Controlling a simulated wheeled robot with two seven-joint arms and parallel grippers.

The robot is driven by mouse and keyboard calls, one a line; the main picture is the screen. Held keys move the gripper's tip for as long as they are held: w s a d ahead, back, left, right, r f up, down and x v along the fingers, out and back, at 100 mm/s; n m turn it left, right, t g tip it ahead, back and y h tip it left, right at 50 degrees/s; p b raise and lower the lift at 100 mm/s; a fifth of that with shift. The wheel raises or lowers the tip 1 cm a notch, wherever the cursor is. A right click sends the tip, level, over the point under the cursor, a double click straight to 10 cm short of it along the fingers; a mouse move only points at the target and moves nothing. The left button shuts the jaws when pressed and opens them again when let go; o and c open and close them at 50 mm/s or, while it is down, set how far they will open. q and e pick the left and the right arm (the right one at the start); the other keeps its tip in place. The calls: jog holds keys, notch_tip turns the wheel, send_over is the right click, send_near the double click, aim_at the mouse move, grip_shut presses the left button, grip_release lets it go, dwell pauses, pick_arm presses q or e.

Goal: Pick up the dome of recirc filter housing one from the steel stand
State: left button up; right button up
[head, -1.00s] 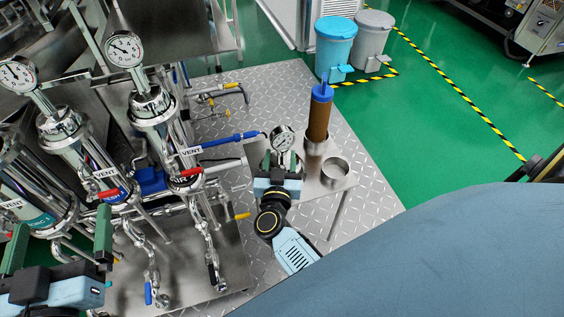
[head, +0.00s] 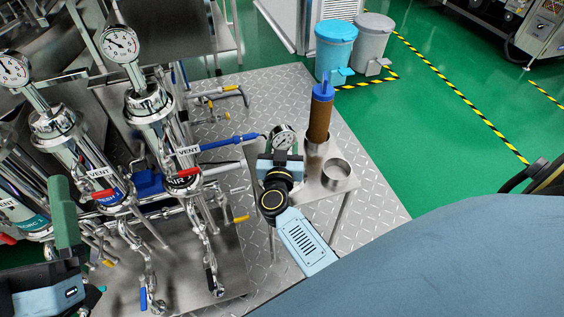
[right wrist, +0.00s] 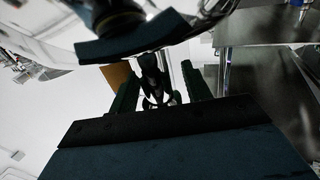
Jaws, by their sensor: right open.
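The steel stand (head: 341,186) stands on the chequered plate right of the filter skid. A pressure gauge (head: 283,138) shows at its left side, apparently on the dome, whose body is mostly hidden behind my right gripper. My right gripper (head: 279,161) is at the gauge, its fingers mostly hidden in the head view. The right wrist view shows its two green fingers apart (right wrist: 158,88), with a dark, unclear shape between or beyond them. My left gripper (head: 66,212) is at the lower left in front of the skid; only one green finger shows clearly.
A brown filter cartridge (head: 320,118) with a blue top stands in a steel cup on the stand. An open steel ring (head: 336,171) sits beside it. Filter housings (head: 160,125) with gauges and a blue-handled pipe (head: 230,141) crowd the left. Blue (head: 335,48) and grey bins stand behind.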

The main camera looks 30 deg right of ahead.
grip_shut()
dwell(1.2)
jog(key=shift+r, duration=0.15)
